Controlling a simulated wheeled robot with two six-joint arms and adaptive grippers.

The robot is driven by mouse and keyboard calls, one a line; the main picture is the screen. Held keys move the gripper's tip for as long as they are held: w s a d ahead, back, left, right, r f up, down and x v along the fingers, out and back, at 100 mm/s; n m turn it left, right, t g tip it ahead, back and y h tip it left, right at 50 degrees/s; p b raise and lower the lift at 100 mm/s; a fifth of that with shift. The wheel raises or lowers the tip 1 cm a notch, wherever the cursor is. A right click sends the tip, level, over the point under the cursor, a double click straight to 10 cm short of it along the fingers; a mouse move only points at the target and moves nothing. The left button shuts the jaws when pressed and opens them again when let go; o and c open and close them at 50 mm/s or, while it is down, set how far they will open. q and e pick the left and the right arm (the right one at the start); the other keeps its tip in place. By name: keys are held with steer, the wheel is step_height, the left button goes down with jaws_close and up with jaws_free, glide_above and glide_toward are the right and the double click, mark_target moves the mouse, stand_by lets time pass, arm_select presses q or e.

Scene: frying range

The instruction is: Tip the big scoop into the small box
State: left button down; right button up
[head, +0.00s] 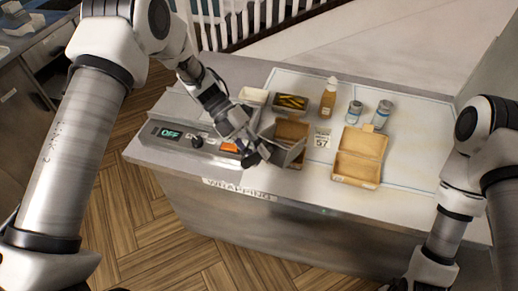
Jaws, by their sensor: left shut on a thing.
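My left gripper (258,153) is shut on the big scoop (286,154), a grey metal scoop, at the near edge of the counter. A brown cardboard box (292,131) stands right behind the scoop, partly hidden by it. I cannot tell whether the scoop touches this box or hangs over it, or what the scoop holds. A second brown box (360,158), with its lid open, lies to the right, apart from the scoop. The right arm shows at the right side, but its gripper is out of view.
A black tray of yellow strips (290,103), a white tub (253,97), an orange bottle (328,99) and two shakers (355,111) stand behind. A card marked 57 (322,138) sits between the boxes. A control panel (180,136) lies left. The counter's right part is clear.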

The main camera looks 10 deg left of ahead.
arm_select(q)
steer(key=f, duration=0.1)
steer(key=b, duration=0.1)
steer(key=s+f, duration=0.1)
steer(key=shift+a+f+m+t, duration=0.25)
steer(key=shift+f+m+t, duration=0.05)
steer(key=shift+t, duration=0.1)
step_height(320, 180, down, 6)
steer(key=s+m+t+h+b, duration=0.1)
steer(key=s+m+t+b, duration=0.15)
steer(key=b, duration=0.65)
steer(key=shift+n+g, duration=0.25)
steer(key=shift+n, duration=0.1)
steer(key=r+p, duration=0.3)
steer(key=r, duration=0.1)
steer(key=shift+s+a, duration=0.25)
steer(key=shift+a, duration=0.1)
steer(key=shift+w, duration=0.15)
